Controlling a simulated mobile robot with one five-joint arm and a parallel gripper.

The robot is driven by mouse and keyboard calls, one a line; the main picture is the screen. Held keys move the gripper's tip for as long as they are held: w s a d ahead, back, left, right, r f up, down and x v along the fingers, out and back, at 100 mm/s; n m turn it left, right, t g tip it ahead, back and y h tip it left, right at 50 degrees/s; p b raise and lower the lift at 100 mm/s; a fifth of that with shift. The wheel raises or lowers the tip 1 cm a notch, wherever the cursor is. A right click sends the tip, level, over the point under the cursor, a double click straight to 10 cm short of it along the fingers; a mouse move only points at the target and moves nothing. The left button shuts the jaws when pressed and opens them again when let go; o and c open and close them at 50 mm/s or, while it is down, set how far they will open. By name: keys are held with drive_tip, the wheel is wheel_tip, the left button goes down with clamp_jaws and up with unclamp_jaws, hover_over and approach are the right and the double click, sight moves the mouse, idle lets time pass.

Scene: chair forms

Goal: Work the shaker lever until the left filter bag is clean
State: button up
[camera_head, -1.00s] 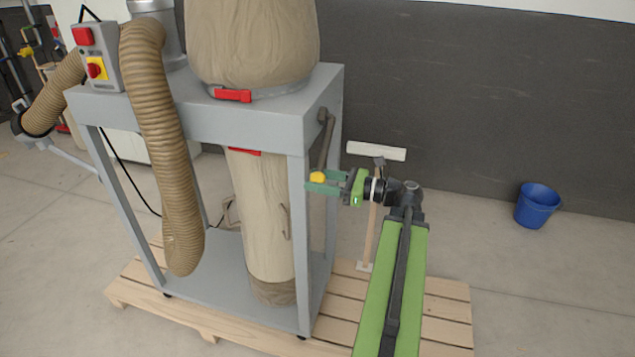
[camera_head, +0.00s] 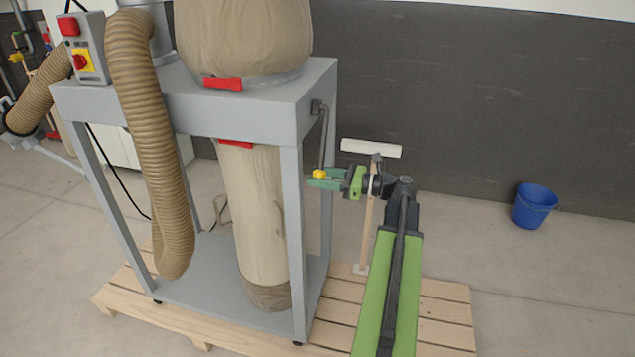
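The grey dust collector frame (camera_head: 205,112) carries a beige filter bag (camera_head: 243,35) on top, cut off by the picture's upper edge. A lower beige bag (camera_head: 258,215) hangs inside the frame. No second upper bag is in view, and I cannot judge how clean the cloth is.
The frame stands on a wooden pallet (camera_head: 440,310). A push broom (camera_head: 370,148) stands behind my arm. A blue bucket (camera_head: 534,206) is at the right, with clear floor around it.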

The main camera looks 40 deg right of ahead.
drive_tip(key=shift+w+d+f+b, duration=0.35)
drive_tip(key=shift+w+d, duration=0.1)
drive_tip(key=shift+d, duration=0.3)
drive_tip(key=shift+w+d+f+b, duration=0.3)
drive_tip(key=shift+w+d, duration=0.15)
drive_tip(key=shift+d, duration=0.25)
drive_tip(key=shift+a+r, duration=0.1)
drive_tip(key=shift+o, duration=0.3)
drive_tip(key=o, duration=0.4)
drive_tip(key=shift+o, duration=0.2)
drive_tip(key=shift+s, duration=0.1)
drive_tip(key=v, duration=1)
